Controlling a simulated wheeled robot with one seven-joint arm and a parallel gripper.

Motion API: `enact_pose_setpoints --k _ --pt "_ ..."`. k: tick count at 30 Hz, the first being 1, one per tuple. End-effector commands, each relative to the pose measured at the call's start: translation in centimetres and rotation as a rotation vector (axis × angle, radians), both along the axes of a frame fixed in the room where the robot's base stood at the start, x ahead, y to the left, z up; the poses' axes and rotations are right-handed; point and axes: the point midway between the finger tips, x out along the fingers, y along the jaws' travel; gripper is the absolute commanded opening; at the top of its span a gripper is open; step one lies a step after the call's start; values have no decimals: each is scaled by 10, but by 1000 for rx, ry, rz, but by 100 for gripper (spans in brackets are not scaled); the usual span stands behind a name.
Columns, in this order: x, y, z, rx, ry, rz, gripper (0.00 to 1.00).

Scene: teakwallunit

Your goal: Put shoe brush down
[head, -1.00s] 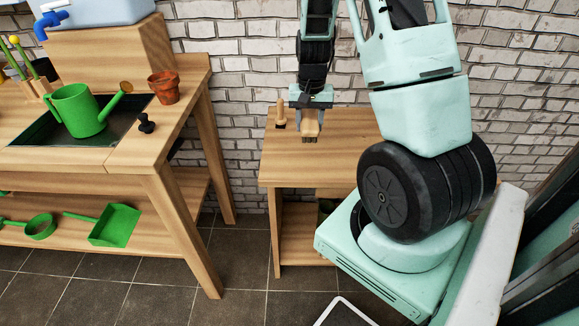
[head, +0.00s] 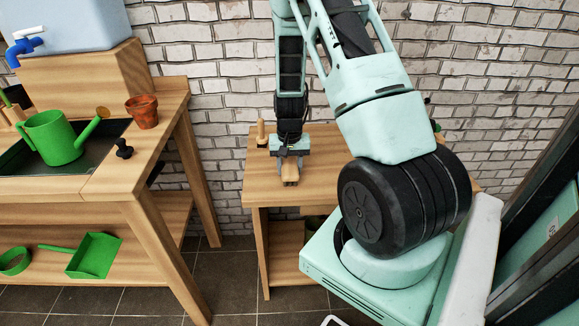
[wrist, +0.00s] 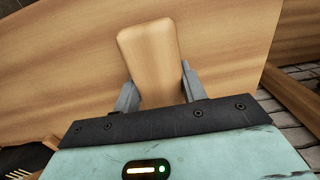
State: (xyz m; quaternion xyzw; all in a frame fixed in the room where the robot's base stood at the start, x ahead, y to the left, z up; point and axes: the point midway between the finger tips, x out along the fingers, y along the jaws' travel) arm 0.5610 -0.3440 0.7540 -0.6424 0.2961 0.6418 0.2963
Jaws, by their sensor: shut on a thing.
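The shoe brush (head: 290,176) has a pale wooden body with a rounded end. My gripper (head: 290,160) is shut on it, pointing down over the wooden side table (head: 260,184). In the wrist view the brush (wrist: 150,55) sits between the two grey fingers of my gripper (wrist: 157,88), its rounded end reaching past them over wood grain. In the head view the brush is low at the tabletop, near its front edge. I cannot tell whether it touches the top. Its bristles are hidden.
An upright wooden peg-like piece (head: 261,133) stands on the table behind and left of the brush. A wooden bench to the left holds a green watering can (head: 58,137), a terracotta pot (head: 142,111) and a black knob (head: 124,148). A brick wall (head: 215,90) stands behind.

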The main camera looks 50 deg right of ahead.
Motion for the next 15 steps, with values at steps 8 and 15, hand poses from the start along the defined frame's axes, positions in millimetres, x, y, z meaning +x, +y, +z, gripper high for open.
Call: enact_pose_setpoints --k 8,15 --pt "0 0 -3 1 1 0 63" --pt "0 0 1 0 0 0 63"
